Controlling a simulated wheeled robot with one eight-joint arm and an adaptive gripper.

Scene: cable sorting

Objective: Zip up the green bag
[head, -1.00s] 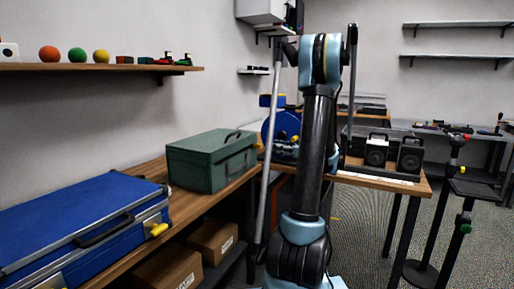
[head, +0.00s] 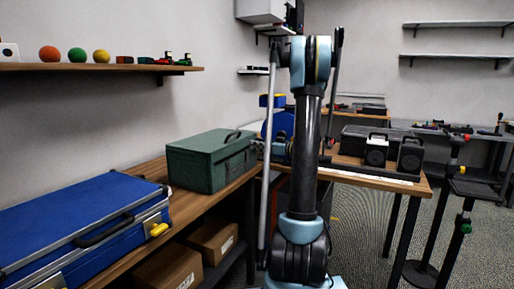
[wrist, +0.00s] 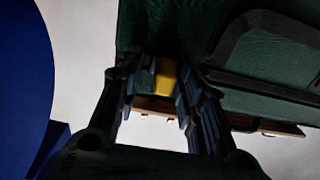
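The green bag (head: 212,160) is a boxy case with a dark top handle on the wooden bench along the left wall. Its lid looks down, but I cannot tell how far its zip is closed. In the wrist view the bag (wrist: 170,28) fills the top, with a dark strap or handle at right. My gripper (wrist: 162,80) is open, its two dark fingers apart. A yellow tab (wrist: 166,77), probably the zip pull, shows between the fingertips; I cannot tell whether they touch it. In the head view the fingertips are not clear, near the bag's right end.
A blue case (head: 75,225) lies on the bench (head: 150,170), left of the bag. Cardboard boxes (head: 212,240) stand below. A blue round object (head: 277,125) is behind my arm; a large blue shape (wrist: 22,80) fills the wrist view's left. A table (head: 395,183) holds black speakers (head: 410,155).

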